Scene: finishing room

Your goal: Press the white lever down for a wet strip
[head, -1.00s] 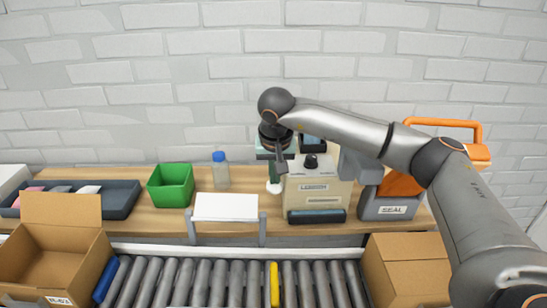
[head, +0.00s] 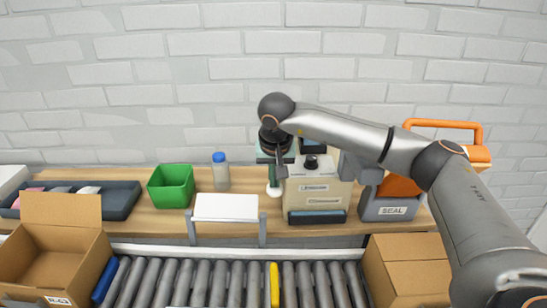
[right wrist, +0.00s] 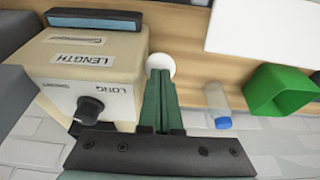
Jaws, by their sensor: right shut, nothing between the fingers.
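The cream machine (head: 318,190) stands on the bench, with a black knob on top and a dark teal slot at its front. The white lever end (head: 274,190) shows at the machine's left side; it also shows as a round white pad in the right wrist view (right wrist: 160,64). My right gripper (head: 274,180) points down with its green fingers shut and empty. Its fingertips (right wrist: 158,76) overlap the white pad in view; whether they touch it, I cannot tell. Part of the lever is hidden behind the fingers. My left gripper is not in view.
A white plate (head: 226,207) on a stand, a capped bottle (head: 220,172) and a green bin (head: 171,186) stand left of the lever. A grey SEAL dispenser (head: 388,208) stands right. Rollers (head: 200,283) and cardboard boxes lie in front.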

